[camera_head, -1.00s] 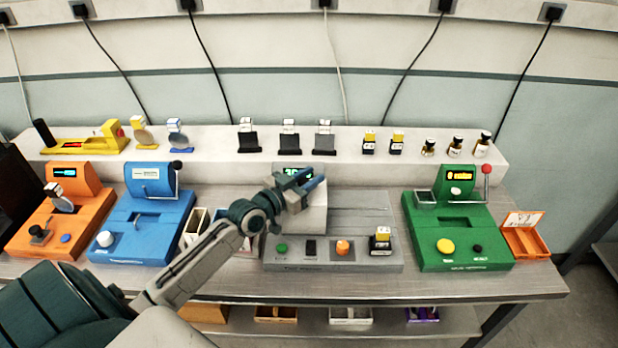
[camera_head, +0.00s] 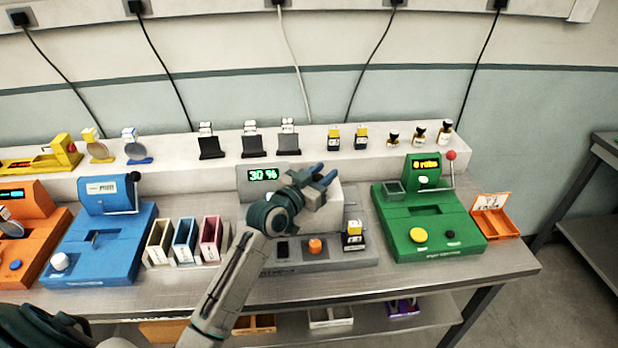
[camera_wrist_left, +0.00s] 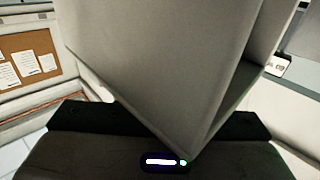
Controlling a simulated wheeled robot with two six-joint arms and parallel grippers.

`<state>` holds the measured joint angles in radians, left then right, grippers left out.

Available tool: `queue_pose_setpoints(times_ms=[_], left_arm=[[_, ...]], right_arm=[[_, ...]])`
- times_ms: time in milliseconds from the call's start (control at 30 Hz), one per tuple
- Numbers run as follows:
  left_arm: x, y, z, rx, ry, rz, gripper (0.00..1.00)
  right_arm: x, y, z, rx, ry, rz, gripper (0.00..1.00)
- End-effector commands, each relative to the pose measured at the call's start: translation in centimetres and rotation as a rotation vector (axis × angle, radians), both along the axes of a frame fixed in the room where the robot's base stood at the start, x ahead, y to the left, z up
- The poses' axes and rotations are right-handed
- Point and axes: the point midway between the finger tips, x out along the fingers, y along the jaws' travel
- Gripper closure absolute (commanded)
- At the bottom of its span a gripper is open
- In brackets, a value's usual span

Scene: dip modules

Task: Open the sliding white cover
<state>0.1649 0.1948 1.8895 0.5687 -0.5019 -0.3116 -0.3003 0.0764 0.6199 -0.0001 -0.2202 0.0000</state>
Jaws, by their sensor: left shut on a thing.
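The white cover (camera_head: 333,208) is a pale box on the grey machine (camera_head: 325,257), right of the machine's green "30 %" display. My left gripper (camera_head: 324,175) is at the cover's top, shut on it; its blue fingertips point to the upper right. My arm hides the cover's left part and some of the machine. In the left wrist view the cover (camera_wrist_left: 165,75) fills the middle, its lower corner near the gripper. My right gripper is not in view.
A green machine (camera_head: 425,222) stands to the right. Three small bins (camera_head: 184,241) and a blue machine (camera_head: 98,245) are to the left.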

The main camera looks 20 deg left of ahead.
Motion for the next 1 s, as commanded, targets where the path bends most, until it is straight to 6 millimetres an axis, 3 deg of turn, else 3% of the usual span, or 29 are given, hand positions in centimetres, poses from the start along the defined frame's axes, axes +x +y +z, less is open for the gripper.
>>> queue_pose_setpoints(times_ms=[267,300,400,767,1000], left_arm=[[0.0,0.0,-0.2,0.001,0.005,-0.001,1.00],[0.0,0.0,-0.2,0.001,0.005,-0.001,0.66],[0.0,0.0,-0.1,0.001,0.004,-0.001,0.48],[-0.5,0.1,-0.2,0.002,0.003,0.000,0.48],[-4.6,1.1,-0.5,0.007,0.002,-0.001,0.48]], right_arm=[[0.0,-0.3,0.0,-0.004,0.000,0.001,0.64],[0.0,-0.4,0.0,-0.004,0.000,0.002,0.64],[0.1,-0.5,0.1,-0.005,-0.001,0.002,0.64],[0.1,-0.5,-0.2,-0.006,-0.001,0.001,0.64],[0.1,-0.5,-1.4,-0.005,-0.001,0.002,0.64]])
